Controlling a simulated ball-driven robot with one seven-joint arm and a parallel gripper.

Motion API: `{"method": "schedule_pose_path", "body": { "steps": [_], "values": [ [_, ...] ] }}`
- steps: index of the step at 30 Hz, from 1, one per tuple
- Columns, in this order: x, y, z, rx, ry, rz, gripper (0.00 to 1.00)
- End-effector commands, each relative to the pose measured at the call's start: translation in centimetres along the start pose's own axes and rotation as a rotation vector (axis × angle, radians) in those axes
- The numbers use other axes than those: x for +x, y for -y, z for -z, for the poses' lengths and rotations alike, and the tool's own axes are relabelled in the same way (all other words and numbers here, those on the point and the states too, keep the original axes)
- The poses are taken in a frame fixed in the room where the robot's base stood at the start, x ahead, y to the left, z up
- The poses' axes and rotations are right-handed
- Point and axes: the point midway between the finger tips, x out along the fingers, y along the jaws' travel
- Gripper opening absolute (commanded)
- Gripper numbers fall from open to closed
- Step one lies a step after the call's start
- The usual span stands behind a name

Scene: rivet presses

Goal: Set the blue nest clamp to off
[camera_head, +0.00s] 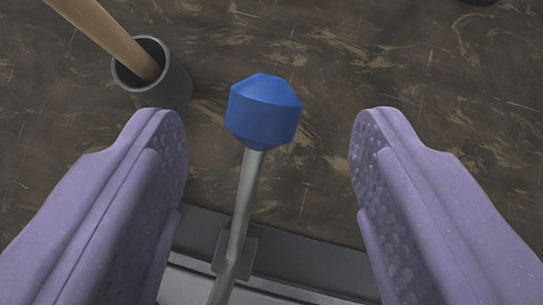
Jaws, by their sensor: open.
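The blue nest clamp shows as a faceted blue knob (263,110) on a thin grey metal lever (241,205). The lever rises from a small bracket (234,250) at the bottom middle and leans slightly right in the picture. My gripper (267,150) is open, with its two purple padded fingers to the left and right of the knob and lever. Clear gaps show on both sides, and neither finger appears to touch them. The lower part of the lever's mount is cut off by the frame's bottom edge.
A dark grey cup (160,84) with a wooden handle (118,42) standing in it is at the upper left, near the left finger. A grey metal base edge (300,265) runs along the bottom. A dark object is cut off at the top right. The mottled brown surface is otherwise clear.

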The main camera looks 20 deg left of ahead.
Motion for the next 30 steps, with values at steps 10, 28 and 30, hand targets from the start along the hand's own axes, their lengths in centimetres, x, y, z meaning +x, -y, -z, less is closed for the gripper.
{"method": "schedule_pose_path", "body": {
  "steps": [10, 28, 30],
  "values": [
    [-3.7, -0.1, 0.0, 0.001, -0.001, -0.001, 0.59],
    [-8.0, -2.4, 8.1, -0.032, -0.075, -0.125, 0.59],
    [-11.8, -3.0, 12.6, -0.036, -0.120, -0.190, 0.59]
  ]
}}
